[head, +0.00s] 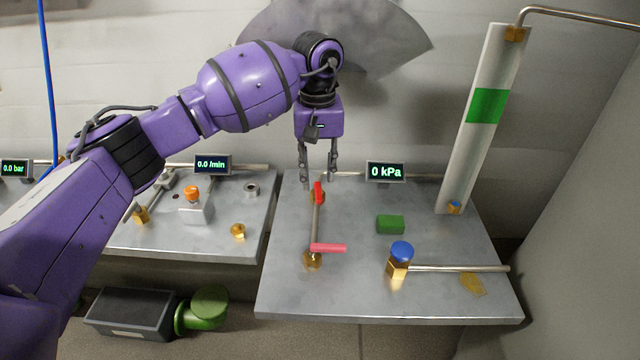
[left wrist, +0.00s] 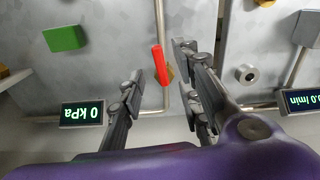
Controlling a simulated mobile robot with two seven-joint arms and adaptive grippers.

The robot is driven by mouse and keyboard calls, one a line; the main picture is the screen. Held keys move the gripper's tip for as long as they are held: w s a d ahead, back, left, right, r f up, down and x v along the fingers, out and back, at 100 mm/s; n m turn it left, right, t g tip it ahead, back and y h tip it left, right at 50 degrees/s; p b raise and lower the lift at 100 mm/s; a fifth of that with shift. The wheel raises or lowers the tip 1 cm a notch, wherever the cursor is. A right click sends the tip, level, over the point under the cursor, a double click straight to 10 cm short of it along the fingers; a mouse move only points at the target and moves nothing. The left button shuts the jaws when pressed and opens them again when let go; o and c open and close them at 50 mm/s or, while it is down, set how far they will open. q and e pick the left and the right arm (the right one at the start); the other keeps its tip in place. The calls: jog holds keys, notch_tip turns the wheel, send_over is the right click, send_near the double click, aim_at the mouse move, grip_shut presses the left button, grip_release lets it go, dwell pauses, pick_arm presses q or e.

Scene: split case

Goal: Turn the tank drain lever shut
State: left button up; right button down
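Two levers sit on the right steel bench. The red lever (head: 319,193) is on a brass valve at the back and lies roughly along the thin pipe (head: 315,226). The pink-red lever (head: 329,248) is on a brass valve (head: 313,261) at the front and points right, across the pipe. I cannot tell which is the tank drain lever. My left gripper (head: 318,172) points down above the back lever, open and empty. In the left wrist view the red lever (left wrist: 160,65) shows between the spread fingers (left wrist: 158,75), with no visible contact. My right gripper is not in view.
The bench (head: 370,295) also carries a 0 kPa display (head: 386,172), a green block (head: 390,224), a blue-capped brass valve (head: 401,252) and a yellowish patch (head: 472,284). A tall white panel with a green band (head: 486,106) stands at right. A black bin (head: 130,312) is below left.

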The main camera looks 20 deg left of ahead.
aim_at(319, 193)
pick_arm(q)
jog(key=shift+w+f, duration=0.15)
jog(key=shift+f, duration=2.45)
grip_shut()
